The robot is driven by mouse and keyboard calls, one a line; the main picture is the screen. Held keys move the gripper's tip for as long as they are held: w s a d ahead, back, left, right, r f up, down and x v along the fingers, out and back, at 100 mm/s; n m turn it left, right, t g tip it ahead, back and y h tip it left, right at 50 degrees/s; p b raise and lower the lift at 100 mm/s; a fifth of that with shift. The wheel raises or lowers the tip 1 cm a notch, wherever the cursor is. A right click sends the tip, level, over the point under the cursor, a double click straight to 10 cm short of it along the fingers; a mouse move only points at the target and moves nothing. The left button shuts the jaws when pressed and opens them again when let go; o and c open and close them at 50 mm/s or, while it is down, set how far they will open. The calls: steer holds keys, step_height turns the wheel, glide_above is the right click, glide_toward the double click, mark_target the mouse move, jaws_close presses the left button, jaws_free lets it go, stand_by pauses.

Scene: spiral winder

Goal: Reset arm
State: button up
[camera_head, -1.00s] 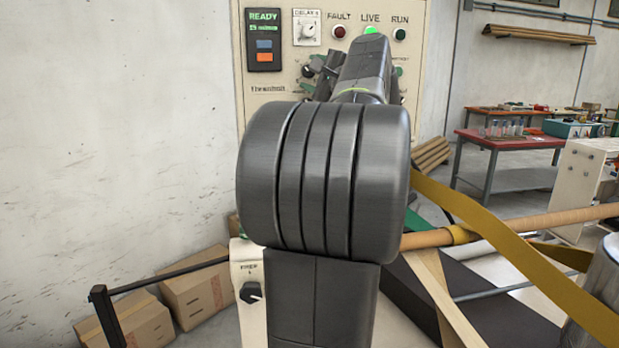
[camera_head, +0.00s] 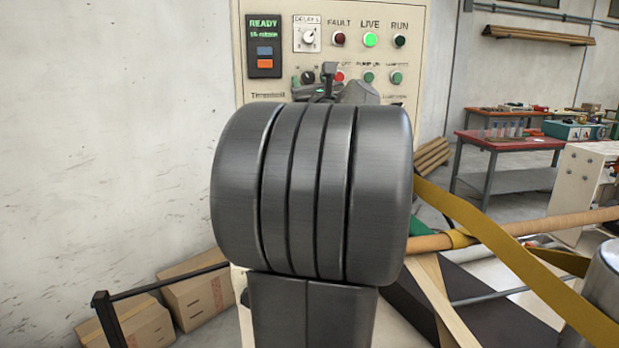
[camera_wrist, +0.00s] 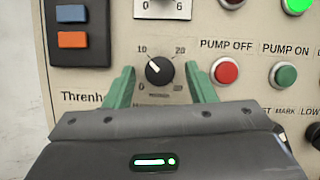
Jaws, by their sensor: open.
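My gripper (camera_wrist: 161,88) shows in the wrist view with its two green fingers spread apart, open and empty. The fingers lie in front of the cream control panel (camera_wrist: 110,20), one on each side of a black knob (camera_wrist: 160,71) with a dial marked 10 and 20. I cannot tell how far the fingertips are from the panel. In the head view my own dark arm fills the middle and hides the lower panel.
A red PUMP OFF button (camera_wrist: 225,72) and green PUMP ON button (camera_wrist: 283,75) sit right of the knob. The green LIVE lamp (camera_head: 370,40) is lit. A yellow belt (camera_head: 520,250) and cardboard roll (camera_head: 550,223) lie to the right. Cardboard boxes (camera_head: 195,298) stand lower left.

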steer(key=shift+a+m+h+p, duration=0.15)
steer(key=shift+m+h, duration=0.3)
steer(key=shift+m, duration=0.5)
steer(key=shift+m+h+p, duration=0.15)
steer(key=shift+m+h, duration=0.3)
steer(key=shift+m, duration=0.5)
